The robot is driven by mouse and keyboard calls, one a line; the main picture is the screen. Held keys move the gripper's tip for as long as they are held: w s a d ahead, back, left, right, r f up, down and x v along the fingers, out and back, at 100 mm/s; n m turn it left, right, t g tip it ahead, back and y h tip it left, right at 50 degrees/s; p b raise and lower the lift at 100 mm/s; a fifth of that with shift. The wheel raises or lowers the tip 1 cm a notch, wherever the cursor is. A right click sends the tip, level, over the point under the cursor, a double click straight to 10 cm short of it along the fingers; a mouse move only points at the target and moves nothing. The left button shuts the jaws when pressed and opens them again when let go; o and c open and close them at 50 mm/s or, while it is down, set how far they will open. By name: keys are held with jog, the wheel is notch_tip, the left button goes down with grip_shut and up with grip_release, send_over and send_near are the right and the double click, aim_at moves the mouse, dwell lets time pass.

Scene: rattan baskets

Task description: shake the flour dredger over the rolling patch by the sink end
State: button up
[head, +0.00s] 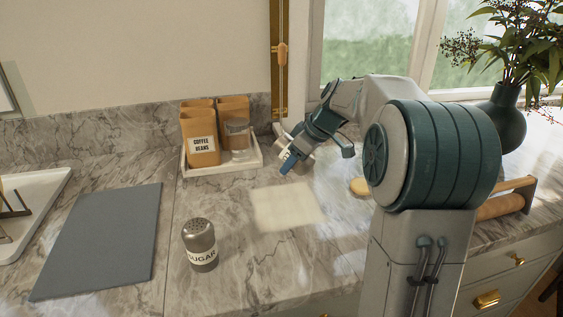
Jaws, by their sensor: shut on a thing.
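My gripper (287,163) is in the head view, right of the coffee bags. It is shut on a small grey metallic cylinder (307,162), which I take for the flour dredger. The cylinder is tilted and partly hidden by the fingers, and I cannot read a label on it. The rolling patch (287,207) is a pale, floury square on the marble counter. My gripper is above and behind the patch's far edge in the picture. A second shaker, labelled SUGAR (200,245), stands upright at the left front of the patch.
A white tray (250,168) holds coffee bags (203,140) and a glass jar (238,139). A grey mat (105,240) lies left. A rolling pin (500,206), a round tan item (360,186) and a dark vase (505,117) are right.

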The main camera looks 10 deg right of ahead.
jog(key=shift+d, duration=0.95)
jog(key=w+p, duration=0.3)
jog(key=w, duration=0.2)
jog(key=a+b, duration=0.1)
jog(key=a, duration=1.6)
jog(key=shift+w+a, duration=0.2)
jog(key=shift+w, duration=0.15)
jog(key=shift+r, duration=0.1)
notch_tip(320, 180, up, 5)
jog(key=p, duration=0.3)
